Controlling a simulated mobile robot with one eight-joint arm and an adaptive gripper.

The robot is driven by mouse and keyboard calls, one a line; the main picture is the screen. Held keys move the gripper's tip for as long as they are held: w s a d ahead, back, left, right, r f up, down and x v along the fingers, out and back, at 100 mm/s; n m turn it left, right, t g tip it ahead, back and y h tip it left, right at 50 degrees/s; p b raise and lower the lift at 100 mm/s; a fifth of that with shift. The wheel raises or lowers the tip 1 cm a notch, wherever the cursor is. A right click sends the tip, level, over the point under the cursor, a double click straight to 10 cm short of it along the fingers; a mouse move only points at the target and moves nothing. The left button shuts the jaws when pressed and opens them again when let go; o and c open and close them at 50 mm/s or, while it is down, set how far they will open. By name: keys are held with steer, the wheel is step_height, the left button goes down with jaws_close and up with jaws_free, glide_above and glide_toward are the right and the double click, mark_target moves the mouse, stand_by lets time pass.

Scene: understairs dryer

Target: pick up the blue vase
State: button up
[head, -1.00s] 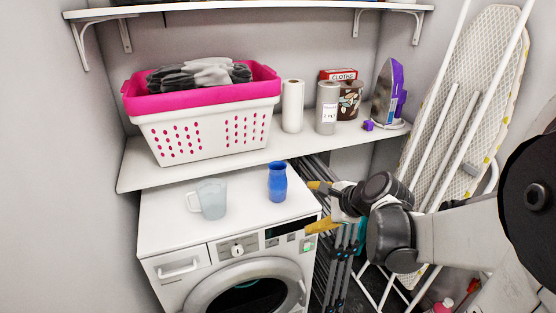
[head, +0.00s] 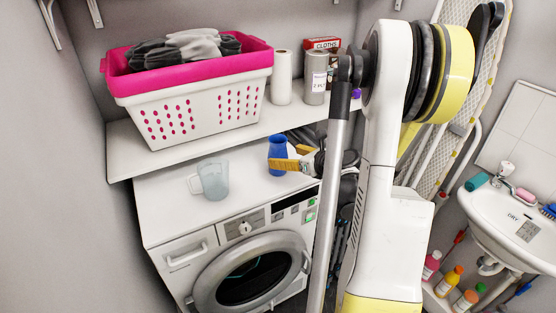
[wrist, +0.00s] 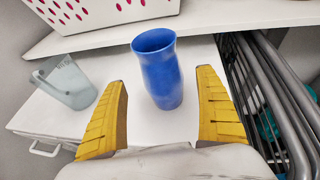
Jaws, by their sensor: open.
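The blue vase (head: 277,153) stands upright on the white top of the dryer, near its right side. In the wrist view the vase (wrist: 161,75) stands between and a little beyond the two yellow fingertips, its open mouth showing. My gripper (head: 288,164) is open and empty beside the vase, and its fingers partly overlap the vase in the head view. In the wrist view my gripper (wrist: 165,105) has its fingers wide apart, one on each side of the vase. I see no finger touching it.
A clear measuring jug (head: 212,179) stands left of the vase on the dryer (head: 240,250). A shelf (head: 128,160) behind holds a pink and white basket (head: 185,105) and rolls. Grey rack bars (wrist: 265,100) stand close on the right.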

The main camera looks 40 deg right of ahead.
mark_target(286, 143)
steer(key=b+x, duration=0.1)
steer(key=x, duration=0.1)
steer(key=b+x, duration=0.1)
steer(key=x, duration=0.2)
steer(key=shift+s+d+f, duration=0.1)
steer(key=shift+d+f, duration=0.05)
steer(key=shift+f, duration=0.05)
steer(key=shift+r, duration=0.1)
steer(key=c, duration=1.5)
steer(key=shift+r+p, duration=0.35)
steer(key=shift+r, duration=0.15)
steer(key=r, duration=0.1)
steer(key=r+p, duration=0.2)
steer(key=r, duration=0.1)
steer(key=shift+s+d, duration=0.25)
steer(key=shift+d, duration=0.05)
steer(key=s+d+r+p, duration=0.4)
steer(key=s+d+r, duration=0.2)
steer(key=s+d, duration=0.1)
steer(key=shift+s+d, duration=0.3)
steer(key=shift+d, duration=0.15)
